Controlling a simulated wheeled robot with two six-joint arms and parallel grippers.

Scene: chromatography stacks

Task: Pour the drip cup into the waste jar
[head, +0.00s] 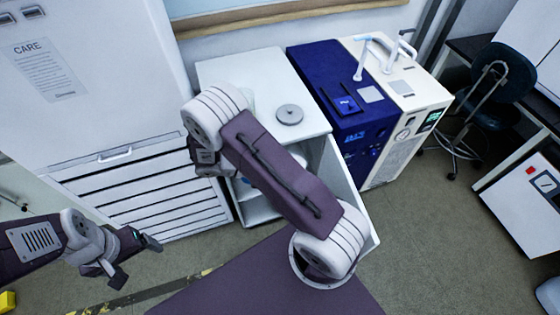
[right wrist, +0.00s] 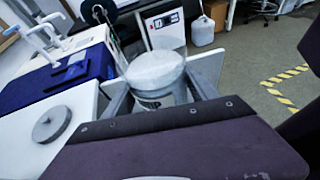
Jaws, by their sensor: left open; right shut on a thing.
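In the right wrist view my right gripper (right wrist: 160,88) is shut on a pale, round-topped cup with dark lettering (right wrist: 156,72), which looks like the drip cup. Its contents cannot be made out. In the head view my right arm hides that gripper and the cup. A pale shape (head: 249,104) shows behind the arm on the white cabinet top; I cannot tell if it is the waste jar. A pale rim (right wrist: 155,178) is cut off at the bottom of the right wrist view. My left gripper (head: 137,260) is open and empty, low at the left, away from the cabinet.
A grey disc with a knob (head: 289,114) lies on the white cabinet (head: 235,68); the cabinet's front is open. Blue and cream instruments (head: 320,75) stand right of it. A large drawer unit (head: 140,185) stands left. A chair (head: 495,90) is at the right.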

